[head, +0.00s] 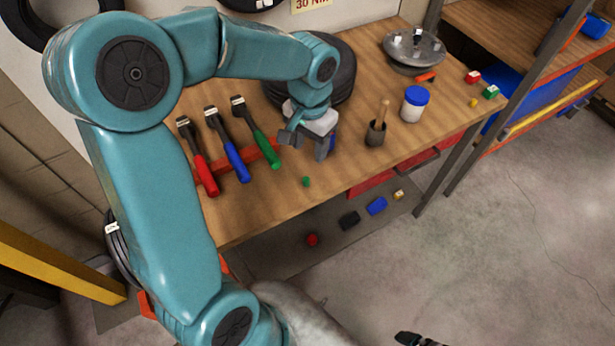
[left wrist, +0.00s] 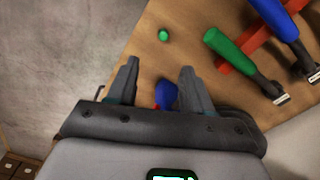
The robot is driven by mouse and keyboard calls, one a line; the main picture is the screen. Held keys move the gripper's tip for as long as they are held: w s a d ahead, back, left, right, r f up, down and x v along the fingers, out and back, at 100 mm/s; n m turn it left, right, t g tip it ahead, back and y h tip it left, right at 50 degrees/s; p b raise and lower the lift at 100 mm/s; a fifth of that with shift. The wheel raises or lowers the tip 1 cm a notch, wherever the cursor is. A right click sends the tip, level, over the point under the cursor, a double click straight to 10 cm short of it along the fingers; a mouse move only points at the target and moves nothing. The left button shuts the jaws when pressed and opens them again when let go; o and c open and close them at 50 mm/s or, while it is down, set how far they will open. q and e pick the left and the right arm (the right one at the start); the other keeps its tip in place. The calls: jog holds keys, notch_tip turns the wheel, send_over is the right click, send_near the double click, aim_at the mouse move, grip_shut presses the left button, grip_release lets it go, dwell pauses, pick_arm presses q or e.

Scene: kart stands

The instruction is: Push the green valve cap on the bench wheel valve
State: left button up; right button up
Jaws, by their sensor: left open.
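A small green cap (head: 306,182) lies on the bare bench top near its front edge. It also shows in the left wrist view (left wrist: 163,35), beyond my open fingertips and apart from them. The bench wheel (head: 340,75), a black tyre, is at the back of the bench, partly hidden by my left arm. I cannot make out its valve. My left gripper (head: 318,147) is open and points down over the bench, in front of the wheel. A blue and red thing (left wrist: 166,95) shows between its fingers, and I cannot tell whether they touch it.
Red, blue and green-handled tools (head: 235,158) lie left of my gripper. A cup with a stick (head: 376,132), a blue-lidded jar (head: 413,104) and a metal dish (head: 413,48) stand to the right. Small blocks (head: 490,92) lie at the right end. Several items (head: 377,206) lie below the bench.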

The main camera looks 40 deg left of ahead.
pick_arm(q)
send_over(306, 179)
jog(key=w, duration=0.1)
jog(key=f, duration=0.5)
jog(key=shift+d+f, duration=0.2)
jog(key=shift+d, duration=0.05)
jog(key=shift+w+a+f, duration=0.1)
jog(key=shift+a+f, duration=0.05)
jog(key=shift+f, duration=0.2)
jog(key=shift+s+f, duration=0.2)
jog(key=shift+s+f+p, duration=0.3)
jog(key=shift+f, duration=0.2)
jog(key=shift+s+f+p, duration=0.25)
jog(key=shift+s+f, duration=0.05)
jog(key=shift+f, duration=0.2)
jog(key=f, duration=0.3)
jog(key=shift+w+a, duration=0.25)
jog(key=shift+w, duration=0.15)
jog(key=shift+s+d+r, duration=0.15)
jog(key=shift+s, duration=0.1)
jog(key=shift+w, duration=0.1)
grip_shut()
